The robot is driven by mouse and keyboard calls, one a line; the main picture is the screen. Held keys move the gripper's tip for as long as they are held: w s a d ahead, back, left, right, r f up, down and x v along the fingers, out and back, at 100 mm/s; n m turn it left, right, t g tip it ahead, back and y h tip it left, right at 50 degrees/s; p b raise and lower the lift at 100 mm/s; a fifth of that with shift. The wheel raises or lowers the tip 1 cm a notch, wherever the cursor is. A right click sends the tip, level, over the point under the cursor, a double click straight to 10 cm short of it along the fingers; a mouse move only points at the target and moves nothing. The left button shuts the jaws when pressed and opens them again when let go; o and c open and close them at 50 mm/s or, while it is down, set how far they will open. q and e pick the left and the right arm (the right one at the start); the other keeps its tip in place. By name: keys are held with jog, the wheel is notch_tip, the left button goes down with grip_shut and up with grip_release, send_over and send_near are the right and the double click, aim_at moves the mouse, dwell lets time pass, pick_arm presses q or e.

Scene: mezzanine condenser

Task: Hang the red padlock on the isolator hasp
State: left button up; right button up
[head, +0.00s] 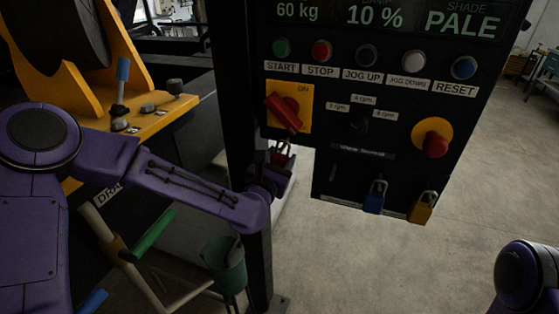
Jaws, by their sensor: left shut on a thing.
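My left gripper (272,168) is in front of the black control panel's left edge, just below the isolator. It is shut on the red padlock (283,155), of which only a small part shows above the fingers. The isolator has a yellow plate (303,92) and a red rotary handle (284,112) set at a slant, with "ON" printed at the upper right. The padlock is close under the plate; I cannot tell whether its shackle touches anything. The hasp is not clearly made out. My right gripper is out of view; only part of my right arm shows at lower right.
A blue padlock (374,202) and a yellow padlock (421,210) hang at the panel's bottom edge. A red emergency button (435,145) and a row of push buttons are on the panel. A green bucket (226,266) hangs below my left arm. Open floor lies to the right.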

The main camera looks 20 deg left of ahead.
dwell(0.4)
pick_arm(q)
jog(key=o, duration=1.2)
jog(key=shift+s, duration=0.1)
